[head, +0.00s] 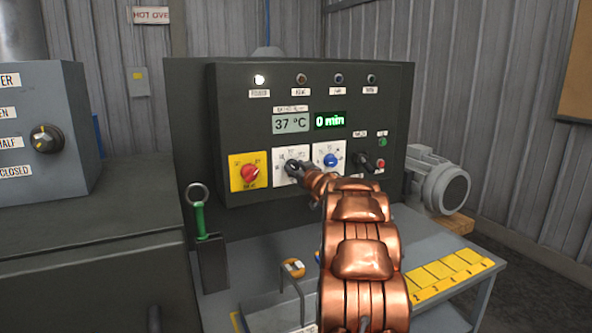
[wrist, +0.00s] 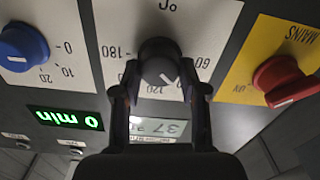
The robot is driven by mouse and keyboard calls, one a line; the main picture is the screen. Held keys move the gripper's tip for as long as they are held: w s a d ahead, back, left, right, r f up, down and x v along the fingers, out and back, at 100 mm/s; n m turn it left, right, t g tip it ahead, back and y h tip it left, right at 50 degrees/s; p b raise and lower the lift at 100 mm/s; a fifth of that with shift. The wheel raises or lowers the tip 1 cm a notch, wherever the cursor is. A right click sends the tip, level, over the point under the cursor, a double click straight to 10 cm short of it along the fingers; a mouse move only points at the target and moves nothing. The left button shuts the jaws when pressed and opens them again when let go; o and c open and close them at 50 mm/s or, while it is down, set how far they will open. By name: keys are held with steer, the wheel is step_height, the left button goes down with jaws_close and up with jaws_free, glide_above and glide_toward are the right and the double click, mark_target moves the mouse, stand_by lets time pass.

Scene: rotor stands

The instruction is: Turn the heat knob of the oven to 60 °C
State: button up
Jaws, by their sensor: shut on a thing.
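The heat knob (wrist: 160,62) is a dark round knob on a white scale plate, in the middle of the wrist view, which shows the panel upside down. My gripper (wrist: 160,77) is shut on it, one finger on each side. A pale pointer mark shows on the knob's lower edge in that view, and its exact reading is hard to tell. Scale numbers stand around it, 180 at left. In the head view the plate (head: 283,178) is between the red and blue knobs, and my gripper (head: 299,168) partly hides the knob. The oven's display (head: 290,124) reads 37 °C.
The red mains knob (head: 250,173) on yellow and the blue timer knob (head: 330,160) flank the heat knob closely. The green display (head: 330,121) reads 0 min. A leftmost lamp (head: 259,79) is lit. A bench with a yellow strip (head: 440,277) lies below.

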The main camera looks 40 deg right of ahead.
steer(key=n+b, duration=0.2)
steer(key=n, duration=0.2)
steer(key=shift+f+n, duration=0.1)
steer(key=shift+n, duration=0.2)
steer(key=shift+a+n+b, duration=0.15)
steer(key=shift+n+b, duration=0.7)
steer(key=shift+n, duration=0.95)
steer(key=o, duration=1.1)
steer(key=shift+o, duration=0.2)
steer(key=shift+s, duration=0.1)
steer(key=v, duration=1.1)
steer(key=shift+s+a, duration=0.2)
steer(key=shift+s, duration=0.15)
